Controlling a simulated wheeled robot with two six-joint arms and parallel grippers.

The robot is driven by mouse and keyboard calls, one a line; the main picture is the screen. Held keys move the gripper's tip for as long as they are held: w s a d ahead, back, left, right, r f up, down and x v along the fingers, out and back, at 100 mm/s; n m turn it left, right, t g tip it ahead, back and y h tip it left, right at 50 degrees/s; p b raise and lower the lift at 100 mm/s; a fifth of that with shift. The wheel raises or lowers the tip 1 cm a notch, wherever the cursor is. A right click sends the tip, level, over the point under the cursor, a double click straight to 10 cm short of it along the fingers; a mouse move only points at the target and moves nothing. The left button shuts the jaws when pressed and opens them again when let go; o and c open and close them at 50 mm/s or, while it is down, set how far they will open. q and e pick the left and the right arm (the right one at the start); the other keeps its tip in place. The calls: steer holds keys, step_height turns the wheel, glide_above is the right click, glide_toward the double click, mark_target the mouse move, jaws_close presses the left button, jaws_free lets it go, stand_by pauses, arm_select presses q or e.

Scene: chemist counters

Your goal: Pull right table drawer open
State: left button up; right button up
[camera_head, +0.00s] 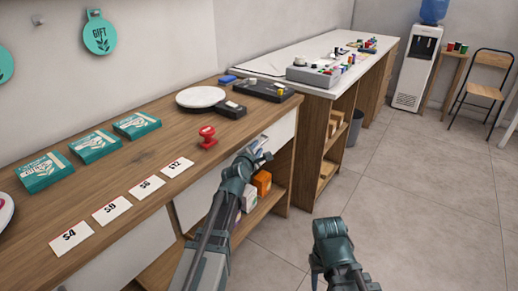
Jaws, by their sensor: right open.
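The right table drawer (281,134) is a white front under the right part of the wooden counter. It looks flush with the counter, and my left arm hides its middle; no handle is visible. My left gripper (258,154) is in front of this drawer, near its lower edge. I cannot tell whether it touches the drawer, and its jaws are too small to read. My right gripper (328,229) is open over the floor at the lower middle, apart from the counter.
The wooden counter (150,155) holds teal boxes (94,145), price cards (111,210), a red stamp (208,137) and a round white plate (201,97). An open shelf below holds an orange box (262,183). A second counter (270,65) stands behind. The tiled floor (420,190) at right is clear.

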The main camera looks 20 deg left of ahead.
arm_select(q)
steer(key=shift+w+f, duration=0.1)
steer(key=shift+w, duration=0.45)
jaws_close()
stand_by(1.1)
